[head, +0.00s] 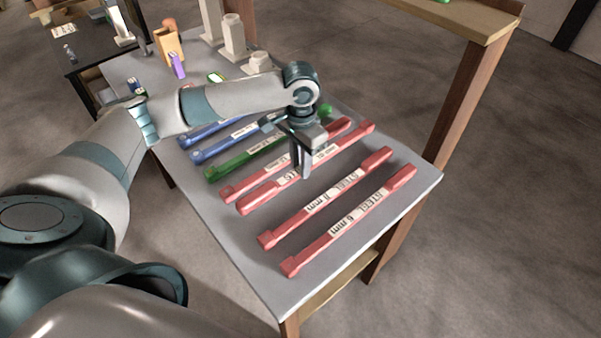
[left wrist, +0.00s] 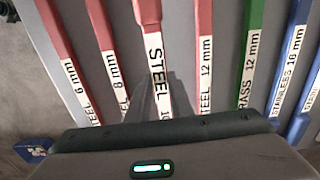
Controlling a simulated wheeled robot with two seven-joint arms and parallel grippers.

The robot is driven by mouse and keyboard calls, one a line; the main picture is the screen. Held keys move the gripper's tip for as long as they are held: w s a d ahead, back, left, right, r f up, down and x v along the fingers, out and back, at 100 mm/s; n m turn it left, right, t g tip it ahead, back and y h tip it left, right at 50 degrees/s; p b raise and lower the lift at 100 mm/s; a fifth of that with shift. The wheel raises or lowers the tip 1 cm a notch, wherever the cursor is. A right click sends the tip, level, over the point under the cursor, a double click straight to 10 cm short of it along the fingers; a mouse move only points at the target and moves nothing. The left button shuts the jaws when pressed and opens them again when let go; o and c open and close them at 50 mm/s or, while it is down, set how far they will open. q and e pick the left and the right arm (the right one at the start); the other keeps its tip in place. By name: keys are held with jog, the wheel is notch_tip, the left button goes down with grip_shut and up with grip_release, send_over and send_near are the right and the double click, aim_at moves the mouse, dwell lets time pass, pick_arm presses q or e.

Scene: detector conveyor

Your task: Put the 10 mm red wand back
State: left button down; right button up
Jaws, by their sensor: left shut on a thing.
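The red 10 mm wand (head: 258,195) is in my left gripper (head: 301,170), which is shut on it at its white label near the middle. In the left wrist view the wand (left wrist: 149,14) lies between the red 8 mm and 12 mm wands, and its label "STEEL 10" looks larger than the others. It seems to be slightly above the grey table top (head: 255,262), though the gap is hard to judge. The gripper hides part of the label. My right gripper is not in view.
The red 12 mm wand (head: 240,184) lies close on one side; the red 8 mm (head: 284,229) and 6 mm (head: 311,256) wands lie on the other. A green wand (head: 229,167) and blue wands (head: 215,147) lie beyond. A wooden post (head: 455,105) stands at the table's right.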

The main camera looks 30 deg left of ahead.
pick_arm(q)
jog(key=shift+f, duration=0.1)
notch_tip(320, 180, down, 3)
jog(key=shift+r+p, duration=0.2)
jog(key=shift+p, duration=0.4)
jog(key=shift+f, duration=0.6)
jog(key=c, duration=1.6)
grip_release()
jog(key=shift+f, duration=0.1)
jog(key=shift+o, duration=0.2)
